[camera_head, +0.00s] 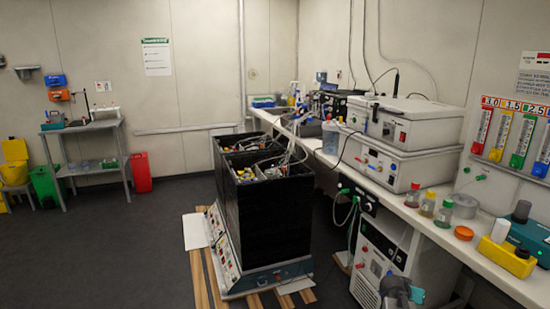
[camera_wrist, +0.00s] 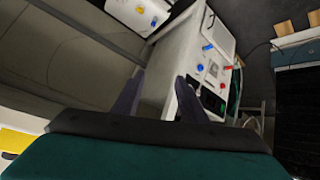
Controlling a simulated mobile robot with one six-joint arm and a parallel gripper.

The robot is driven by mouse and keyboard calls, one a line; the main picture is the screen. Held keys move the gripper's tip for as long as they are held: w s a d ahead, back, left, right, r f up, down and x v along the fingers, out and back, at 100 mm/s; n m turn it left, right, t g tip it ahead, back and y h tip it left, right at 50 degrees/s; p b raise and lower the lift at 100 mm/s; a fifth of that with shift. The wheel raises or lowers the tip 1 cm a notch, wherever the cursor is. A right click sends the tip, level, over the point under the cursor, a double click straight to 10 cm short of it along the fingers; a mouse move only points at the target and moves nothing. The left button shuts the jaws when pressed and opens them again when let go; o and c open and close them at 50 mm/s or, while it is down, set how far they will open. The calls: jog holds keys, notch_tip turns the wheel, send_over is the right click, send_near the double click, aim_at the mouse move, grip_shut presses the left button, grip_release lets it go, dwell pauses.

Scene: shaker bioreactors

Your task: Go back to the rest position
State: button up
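My gripper (camera_wrist: 156,97) shows in the wrist view with its two dark fingers apart. No object shows held between them.
Black bioreactor units (camera_head: 265,222) stand on a wooden pallet (camera_head: 203,280). A long bench (camera_head: 385,200) along the right wall carries white instruments (camera_head: 405,122) and small bottles (camera_head: 427,204). A grey side table (camera_head: 88,126) stands at the back left. The dark floor (camera_head: 110,250) at left is clear.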

jog(key=s+a+f+n+g+y, duration=0.2)
jog(key=s+a+f, duration=0.6)
jog(key=a+f, duration=0.3)
jog(key=s+a+f+n+g+y, duration=0.1)
jog(key=s+a+f+g+y, duration=0.1)
jog(key=s+a+f, duration=0.75)
jog(key=s+a+f+n+g+y, duration=0.1)
jog(key=s+a+f+g, duration=0.1)
jog(key=s, duration=0.5)
jog(key=s+a+f+n+g+y, duration=0.1)
jog(key=s+a+f+n+g, duration=0.1)
jog(key=s+a+f, duration=0.3)
jog(key=s+a+f+n+g+y, duration=0.1)
jog(key=s+a+f+g, duration=0.2)
jog(key=s+a, duration=0.3)
jog(key=s+f, duration=0.1)
jog(key=s, duration=0.3)
jog(key=shift+s+a+n+y, duration=0.2)
jog(key=shift+n+y, duration=0.1)
jog(key=shift+y, duration=0.1)
jog(key=shift+d+f, duration=0.1)
